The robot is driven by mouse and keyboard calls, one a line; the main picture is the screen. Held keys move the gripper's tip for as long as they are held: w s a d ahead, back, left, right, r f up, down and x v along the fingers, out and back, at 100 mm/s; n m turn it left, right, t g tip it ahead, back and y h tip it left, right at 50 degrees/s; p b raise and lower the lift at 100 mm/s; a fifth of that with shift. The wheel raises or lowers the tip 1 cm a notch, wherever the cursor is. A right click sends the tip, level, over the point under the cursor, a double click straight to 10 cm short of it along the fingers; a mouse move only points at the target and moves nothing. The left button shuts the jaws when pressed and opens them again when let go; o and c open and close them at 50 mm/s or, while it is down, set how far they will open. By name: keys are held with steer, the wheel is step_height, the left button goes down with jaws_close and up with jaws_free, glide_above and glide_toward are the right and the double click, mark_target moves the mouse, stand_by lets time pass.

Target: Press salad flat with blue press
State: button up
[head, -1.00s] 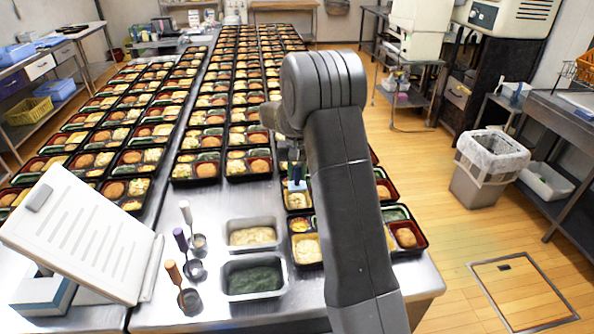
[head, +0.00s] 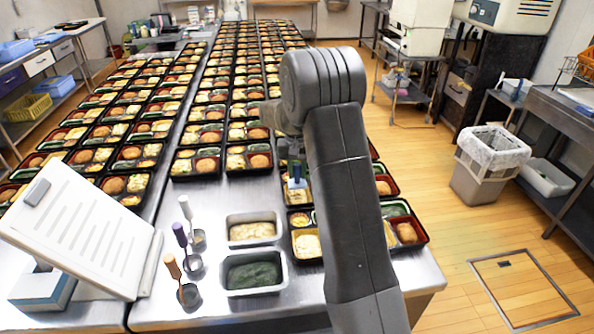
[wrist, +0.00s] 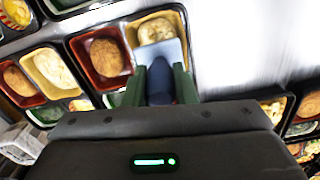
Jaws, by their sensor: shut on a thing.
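My gripper (wrist: 160,85) is shut on the blue press (wrist: 160,52), whose dark blue handle stands between the two green fingers. The press's pale blue flat end is over the near part of the creamy salad (wrist: 156,29). The salad lies in the yellow compartment of a black bento tray, beside a brown patty. The far part of the salad shows past the press; I cannot tell how firmly they touch. In the head view the blue press (head: 297,184) shows just left of my arm, which hides most of this tray.
Several filled bento trays (head: 207,166) stand in rows on the steel table. Two metal tubs, one with pale salad (head: 252,231) and one with greens (head: 252,276), stand at the front. Scoops (head: 188,294) stand left of them, and a white tilted board (head: 80,235) beyond.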

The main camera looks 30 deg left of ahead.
steer(key=shift+f+b, duration=1.45)
steer(key=shift+f, duration=1.4)
jaws_close()
stand_by(2.7)
steer(key=shift+r+p, duration=2.6)
steer(key=shift+r, duration=1.5)
